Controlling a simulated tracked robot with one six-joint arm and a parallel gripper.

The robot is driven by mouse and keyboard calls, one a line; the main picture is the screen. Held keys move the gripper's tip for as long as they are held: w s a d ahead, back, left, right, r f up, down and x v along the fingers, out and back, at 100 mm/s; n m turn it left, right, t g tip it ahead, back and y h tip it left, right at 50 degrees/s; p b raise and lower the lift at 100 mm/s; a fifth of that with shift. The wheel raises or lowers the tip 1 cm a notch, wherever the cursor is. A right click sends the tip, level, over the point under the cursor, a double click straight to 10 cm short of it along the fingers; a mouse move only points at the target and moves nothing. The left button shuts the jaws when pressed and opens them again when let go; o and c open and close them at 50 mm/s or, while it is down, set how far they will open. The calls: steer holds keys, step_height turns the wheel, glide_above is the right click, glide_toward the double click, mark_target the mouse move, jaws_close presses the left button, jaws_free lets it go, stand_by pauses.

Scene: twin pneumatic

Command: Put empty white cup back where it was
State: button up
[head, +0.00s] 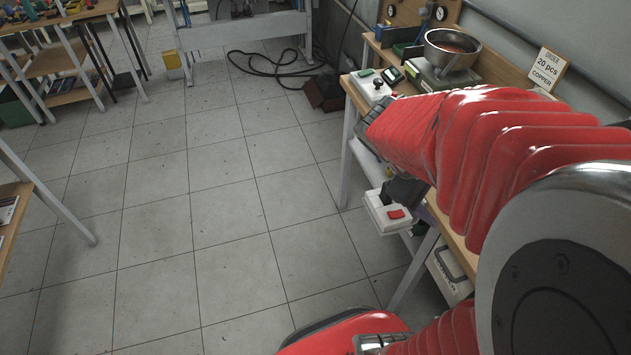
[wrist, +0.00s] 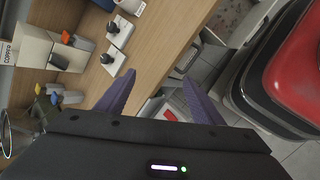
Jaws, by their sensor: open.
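A metal bowl (head: 452,48) stands on a scale at the bench's back. A copper order sign (head: 546,72) is beside it. White switch boxes (wrist: 118,30) sit on the bench in the wrist view. Open floor (head: 180,200) lies left.

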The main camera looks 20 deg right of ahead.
steer(key=w+a+r+m+t+y, duration=0.2)
steer(key=a+r+t+y, duration=0.1)
steer(key=a, duration=1)
steer(key=w+a+r+m+t+y, duration=0.1)
steer(key=a+r+t+y, duration=0.3)
steer(key=a, duration=0.8)
steer(key=shift+w+a+r+m+t, duration=0.35)
steer(key=shift+w+r+m, duration=0.1)
steer(key=shift+w, duration=0.1)
steer(key=shift+c, duration=0.2)
